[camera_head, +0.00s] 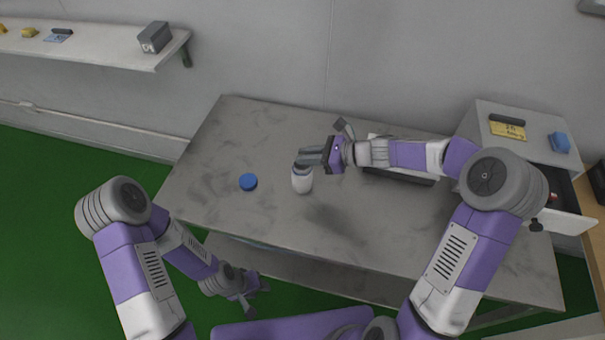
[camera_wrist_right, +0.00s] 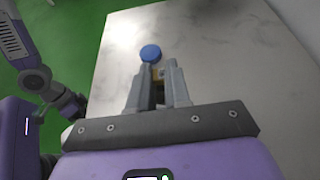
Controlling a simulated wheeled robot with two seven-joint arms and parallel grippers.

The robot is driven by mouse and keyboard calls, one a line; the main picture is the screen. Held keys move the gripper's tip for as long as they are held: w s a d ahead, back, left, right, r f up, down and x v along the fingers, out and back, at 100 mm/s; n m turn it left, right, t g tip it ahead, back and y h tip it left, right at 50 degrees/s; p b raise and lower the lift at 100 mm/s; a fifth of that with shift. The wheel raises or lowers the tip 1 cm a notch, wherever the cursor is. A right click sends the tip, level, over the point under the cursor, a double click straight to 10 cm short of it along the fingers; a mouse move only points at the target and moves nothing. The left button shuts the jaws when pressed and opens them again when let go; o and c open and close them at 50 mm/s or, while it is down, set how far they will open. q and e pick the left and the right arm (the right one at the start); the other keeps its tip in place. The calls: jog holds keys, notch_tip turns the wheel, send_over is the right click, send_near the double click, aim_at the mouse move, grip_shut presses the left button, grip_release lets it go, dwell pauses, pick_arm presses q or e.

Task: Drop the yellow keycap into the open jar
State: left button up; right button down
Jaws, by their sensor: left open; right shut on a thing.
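The white jar (camera_head: 302,182) stands upright on the grey table, its top partly covered by my right gripper (camera_head: 304,158). In the head view the right fingertips are at or just above the jar's mouth; I cannot tell whether they touch it. In the right wrist view the right gripper (camera_wrist_right: 158,70) is shut on a small yellowish piece, the yellow keycap (camera_wrist_right: 158,88), mostly hidden between the fingers. The jar is not clearly visible there. My left gripper (camera_head: 254,298) is open and empty, low in front of the table's edge.
A round blue lid (camera_head: 248,181) lies on the table (camera_head: 225,135) left of the jar; it also shows in the right wrist view (camera_wrist_right: 150,53). A dark tray-like object (camera_head: 400,175) lies behind my right forearm. A drawer unit (camera_head: 500,140) stands at the right. The table's left part is clear.

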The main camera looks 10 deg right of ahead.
jog(key=c, duration=1)
grip_release()
jog(key=p+v, duration=0.2)
jog(key=v, duration=0.5)
jog(key=shift+d, duration=0.2)
jog(key=shift+s+r, duration=0.1)
jog(key=shift+r, duration=0.1)
